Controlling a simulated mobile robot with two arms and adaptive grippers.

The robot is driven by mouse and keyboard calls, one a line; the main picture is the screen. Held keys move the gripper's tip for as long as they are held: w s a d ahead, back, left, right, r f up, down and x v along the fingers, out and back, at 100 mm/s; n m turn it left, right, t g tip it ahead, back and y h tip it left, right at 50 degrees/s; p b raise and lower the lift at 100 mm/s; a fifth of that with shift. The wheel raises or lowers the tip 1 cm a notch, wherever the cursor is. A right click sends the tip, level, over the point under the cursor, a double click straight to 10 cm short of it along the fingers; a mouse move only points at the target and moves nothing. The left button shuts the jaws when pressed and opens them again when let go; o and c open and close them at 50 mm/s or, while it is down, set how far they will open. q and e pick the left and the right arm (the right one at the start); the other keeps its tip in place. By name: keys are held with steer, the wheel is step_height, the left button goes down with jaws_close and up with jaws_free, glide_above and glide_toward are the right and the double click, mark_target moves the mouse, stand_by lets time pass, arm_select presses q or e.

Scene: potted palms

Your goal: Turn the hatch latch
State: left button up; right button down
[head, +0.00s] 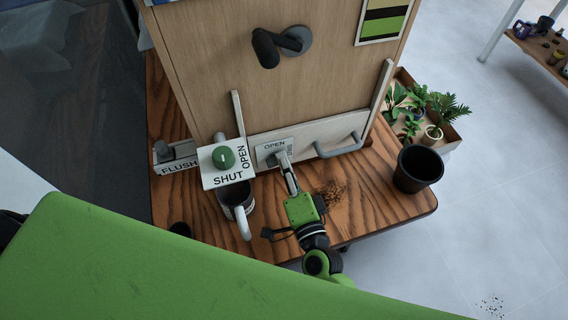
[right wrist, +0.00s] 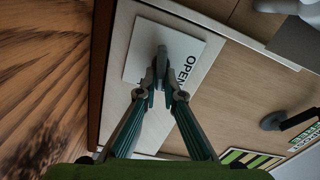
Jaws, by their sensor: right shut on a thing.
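The hatch latch is a dark grey lever (right wrist: 160,62) on a white plate (right wrist: 142,52) marked OPEN, with a second word beside it too small to read. In the head view this plate (head: 265,152) sits low on the wooden hatch board. My right gripper (head: 286,168) reaches up to it from the front. In the right wrist view my right gripper (right wrist: 161,90) is shut on the lever, with its fingertips on either side. The fingers partly hide the lever in the head view. My left gripper is not in view.
A white box with a green knob (head: 223,157), marked SHUT and OPEN, stands left of my gripper. A mug (head: 240,212) stands below it. A grey handle (head: 340,149) and a black pot (head: 417,168) are to the right.

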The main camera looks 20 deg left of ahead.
steer(key=shift+f+m+b, duration=0.25)
steer(key=shift+m+b, duration=0.25)
steer(key=shift+m, duration=0.9)
steer(key=c, duration=2.2)
jaws_free()
steer(key=shift+o, duration=0.2)
steer(key=shift+s, duration=0.1)
steer(key=v, duration=1.2)
steer(key=shift+d, duration=0.1)
